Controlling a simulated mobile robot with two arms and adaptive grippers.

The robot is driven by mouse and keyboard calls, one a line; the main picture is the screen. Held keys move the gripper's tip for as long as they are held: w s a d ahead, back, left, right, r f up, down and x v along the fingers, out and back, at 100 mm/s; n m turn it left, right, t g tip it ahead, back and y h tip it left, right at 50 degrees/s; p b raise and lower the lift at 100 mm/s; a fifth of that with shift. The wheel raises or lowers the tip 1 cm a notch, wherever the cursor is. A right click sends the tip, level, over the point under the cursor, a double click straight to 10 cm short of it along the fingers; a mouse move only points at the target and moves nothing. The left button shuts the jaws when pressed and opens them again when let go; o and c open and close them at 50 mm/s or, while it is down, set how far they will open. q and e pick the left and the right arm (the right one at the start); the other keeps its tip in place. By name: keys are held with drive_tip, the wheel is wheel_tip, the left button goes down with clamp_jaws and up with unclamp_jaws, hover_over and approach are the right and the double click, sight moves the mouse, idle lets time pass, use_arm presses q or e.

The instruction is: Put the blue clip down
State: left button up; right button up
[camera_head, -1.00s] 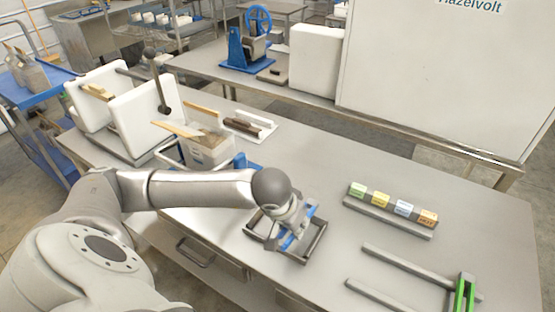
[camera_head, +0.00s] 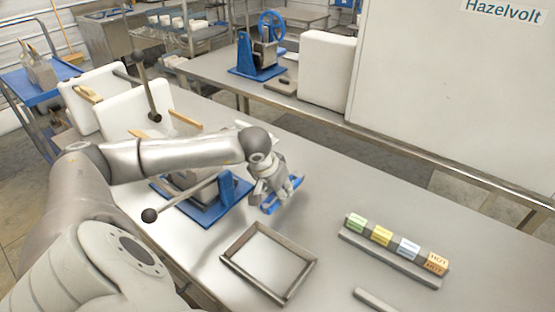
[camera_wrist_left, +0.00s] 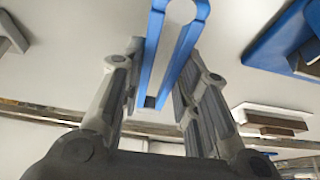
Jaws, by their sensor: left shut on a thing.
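The blue clip (camera_head: 296,182) is in my left gripper (camera_head: 272,196), over the bench between a blue-based device and the label row. In the left wrist view, the clip (camera_wrist_left: 152,48) is a long U shape with two legs. A gap below the clip is hard to judge. My right gripper is not in view.
An empty grey rectangular frame (camera_head: 232,266) lies nearer on the bench. A blue-based device (camera_head: 205,214) with a ball-ended lever (camera_head: 150,215) stands left of the gripper. A rack of coloured labelled blocks (camera_head: 392,262) is at right. Bare bench lies between.

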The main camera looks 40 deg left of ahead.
sight(279, 208)
use_arm(q)
wheel_tip(279, 208, down, 4)
drive_tip(key=shift+r+p, duration=0.25)
drive_tip(key=shift+p, duration=0.05)
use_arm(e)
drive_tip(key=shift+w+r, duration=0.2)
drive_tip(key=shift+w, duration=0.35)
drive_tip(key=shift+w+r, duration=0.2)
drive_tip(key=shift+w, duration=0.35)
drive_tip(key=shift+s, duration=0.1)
use_arm(q)
drive_tip(key=shift+f, duration=0.15)
drive_tip(key=o, duration=1)
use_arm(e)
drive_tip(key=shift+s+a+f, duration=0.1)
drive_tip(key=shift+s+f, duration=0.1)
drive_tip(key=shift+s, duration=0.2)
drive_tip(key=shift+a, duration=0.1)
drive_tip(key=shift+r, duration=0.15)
